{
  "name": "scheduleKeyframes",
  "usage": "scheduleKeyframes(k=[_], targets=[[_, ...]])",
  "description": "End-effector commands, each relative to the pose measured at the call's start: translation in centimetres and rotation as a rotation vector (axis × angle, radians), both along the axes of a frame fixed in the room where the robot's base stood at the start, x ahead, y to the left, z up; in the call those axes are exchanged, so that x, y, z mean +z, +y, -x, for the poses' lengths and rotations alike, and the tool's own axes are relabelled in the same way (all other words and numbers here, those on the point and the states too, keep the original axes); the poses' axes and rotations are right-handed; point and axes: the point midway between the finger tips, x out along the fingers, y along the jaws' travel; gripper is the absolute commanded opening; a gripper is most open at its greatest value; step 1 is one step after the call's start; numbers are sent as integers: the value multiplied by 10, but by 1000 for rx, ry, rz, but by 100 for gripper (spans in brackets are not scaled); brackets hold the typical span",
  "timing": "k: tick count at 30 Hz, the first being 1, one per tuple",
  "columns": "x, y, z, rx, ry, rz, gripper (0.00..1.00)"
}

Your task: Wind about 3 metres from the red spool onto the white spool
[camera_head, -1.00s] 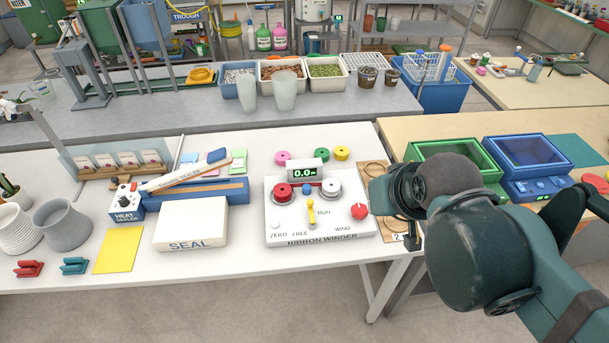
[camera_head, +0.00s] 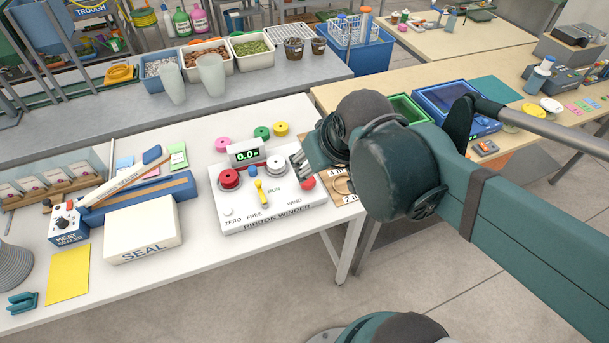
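The ribbon winder (camera_head: 268,210) is a white box on the white table, with its display (camera_head: 246,152) reading 0.0. The red spool (camera_head: 229,179) sits at its left and the white spool (camera_head: 275,165) at its right, with a small blue part (camera_head: 252,170) between them. The yellow lever (camera_head: 260,191) stands near the RUN and FREE labels.
Pink, green and yellow spools (camera_head: 262,132) stand behind the winder. The heat sealer (camera_head: 70,222) and the white SEAL box (camera_head: 142,230) are to its left. A card with rings (camera_head: 340,183) lies at its right, partly behind my arm. Green and blue trays (camera_head: 450,105) stand beyond.

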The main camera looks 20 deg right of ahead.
Motion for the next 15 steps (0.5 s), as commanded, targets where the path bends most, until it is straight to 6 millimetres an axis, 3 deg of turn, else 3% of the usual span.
scheduleKeyframes(k=[15], targets=[[-15, -7, -42, 156, 141, 87, 47]])
